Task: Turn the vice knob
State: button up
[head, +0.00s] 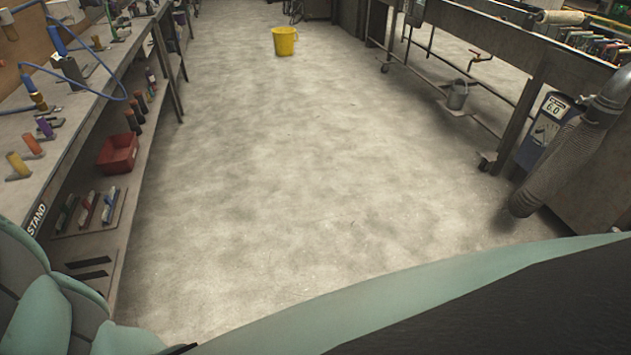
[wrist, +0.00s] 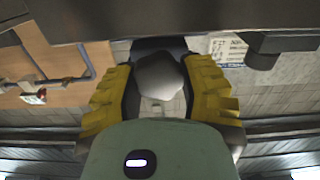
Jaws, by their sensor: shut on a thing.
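In the wrist view my gripper (wrist: 160,88) has yellow fingers with dark inner pads, one on each side of a pale, rounded thing. This pale thing, which looks like the vice knob (wrist: 160,73), sits between the fingers, and the gripper is shut on it. A dark part shows just behind the knob, under a long grey-brown edge across the top of the picture. The body of the vice cannot be made out. The head view shows neither the knob nor my gripper; my own arm fills its lower edge.
In the head view a workbench with shelves (head: 62,150) runs along the left, with a red bin (head: 118,153) on its lower shelf. A yellow bucket (head: 285,42) stands far off. A ribbed hose (head: 560,165) and a long bench are on the right. The floor between is clear.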

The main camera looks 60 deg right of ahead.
jog(key=shift+m, duration=0.3)
jog(key=shift+f+m+p, duration=0.1)
jog(key=shift+m+p, duration=0.4)
jog(key=shift+m, duration=2.1)
jog(key=shift+d+b, duration=0.1)
jog(key=shift+b, duration=0.2)
jog(key=shift+w, duration=0.1)
jog(key=o, duration=1.2)
